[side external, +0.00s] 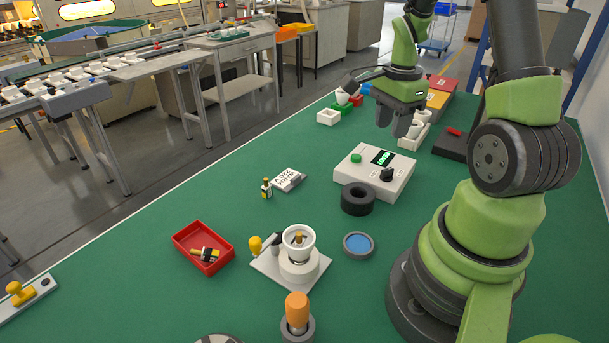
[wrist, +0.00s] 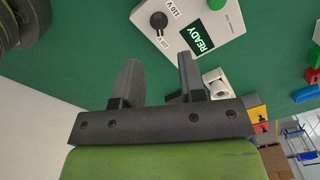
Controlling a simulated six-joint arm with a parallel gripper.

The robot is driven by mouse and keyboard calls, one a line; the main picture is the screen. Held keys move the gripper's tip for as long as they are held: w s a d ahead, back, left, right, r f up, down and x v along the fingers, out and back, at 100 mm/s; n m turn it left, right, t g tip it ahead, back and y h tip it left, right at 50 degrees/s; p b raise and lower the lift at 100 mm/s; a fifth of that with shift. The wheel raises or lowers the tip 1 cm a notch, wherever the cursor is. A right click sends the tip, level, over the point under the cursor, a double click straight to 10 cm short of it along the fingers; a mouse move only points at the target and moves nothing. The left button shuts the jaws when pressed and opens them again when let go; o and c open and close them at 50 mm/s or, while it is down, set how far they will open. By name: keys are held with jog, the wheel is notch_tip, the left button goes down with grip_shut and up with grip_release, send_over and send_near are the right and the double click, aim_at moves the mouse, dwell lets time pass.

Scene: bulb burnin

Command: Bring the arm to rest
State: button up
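My gripper (side external: 398,122) hangs above the far part of the green bench, beyond the white control box (side external: 375,171) in the side view. In the wrist view, my gripper's two fingers (wrist: 160,83) stand apart with nothing between them, only green bench top behind.
A red tray (side external: 203,247) holds a small yellow-black part. A black ring (side external: 358,199), a blue-topped dish (side external: 358,245) and an orange-handled tool (side external: 297,312) stand nearby. White, green and red blocks lie at the far end, close to my gripper.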

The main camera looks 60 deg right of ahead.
jog(key=a+r+n+t, duration=0.5)
jog(key=a+r+n, duration=0.85)
jog(key=a, duration=0.35)
jog(key=s+a+r+n+t+y, duration=0.2)
jog(key=s+a+n, duration=0.3)
jog(key=a+n, duration=0.1)
jog(key=shift+r, duration=0.25)
